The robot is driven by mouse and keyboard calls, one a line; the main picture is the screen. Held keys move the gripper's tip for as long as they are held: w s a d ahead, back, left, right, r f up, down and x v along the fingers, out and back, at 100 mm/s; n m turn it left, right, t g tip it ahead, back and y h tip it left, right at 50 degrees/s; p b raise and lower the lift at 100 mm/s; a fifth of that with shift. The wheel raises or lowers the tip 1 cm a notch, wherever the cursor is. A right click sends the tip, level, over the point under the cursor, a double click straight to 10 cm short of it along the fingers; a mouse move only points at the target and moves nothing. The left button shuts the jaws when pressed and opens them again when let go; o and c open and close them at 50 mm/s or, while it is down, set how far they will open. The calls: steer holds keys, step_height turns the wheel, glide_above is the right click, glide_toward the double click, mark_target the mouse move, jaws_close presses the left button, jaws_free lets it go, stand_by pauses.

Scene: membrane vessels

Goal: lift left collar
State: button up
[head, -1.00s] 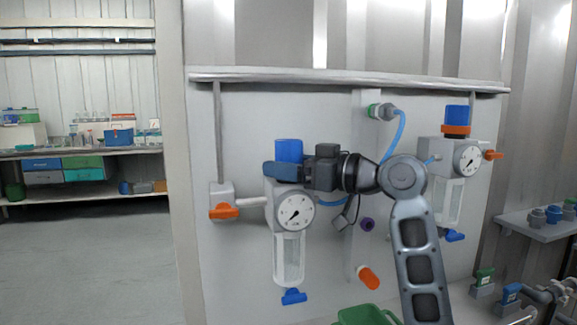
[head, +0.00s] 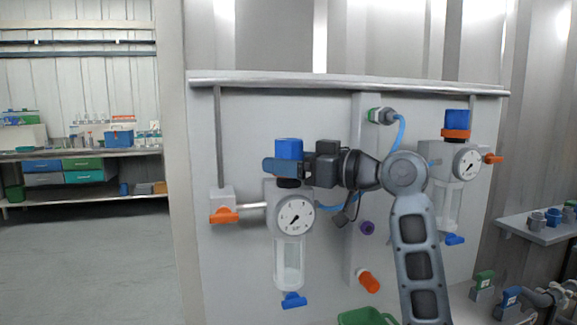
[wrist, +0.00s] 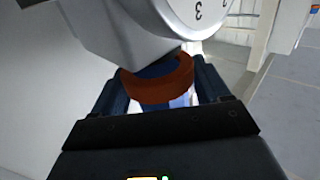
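The left collar is an orange-red ring (wrist: 158,88) in the wrist view. It sits around the dark stem of the left regulator (head: 294,215), with a dark band of stem between it and the grey body. My gripper (head: 285,168) is at the left regulator, just under the top of its blue knob (head: 289,148). My two blue fingers flank the collar and appear to touch it on both sides. In the head view the fingers hide the collar, and a dark strip of stem shows below them.
A right regulator (head: 467,162) has its orange collar (head: 456,134) below a blue knob. An orange valve handle (head: 224,215) is left of the left regulator. A blue hose (head: 398,132) runs near my arm. A green bin (head: 366,317) is below.

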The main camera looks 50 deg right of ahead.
steer(key=o, duration=0.3)
steer(key=s+d+b, duration=0.1)
steer(key=s, duration=0.6)
steer(key=shift+s+d, duration=0.2)
steer(key=shift+s, duration=0.15)
stand_by(0.4)
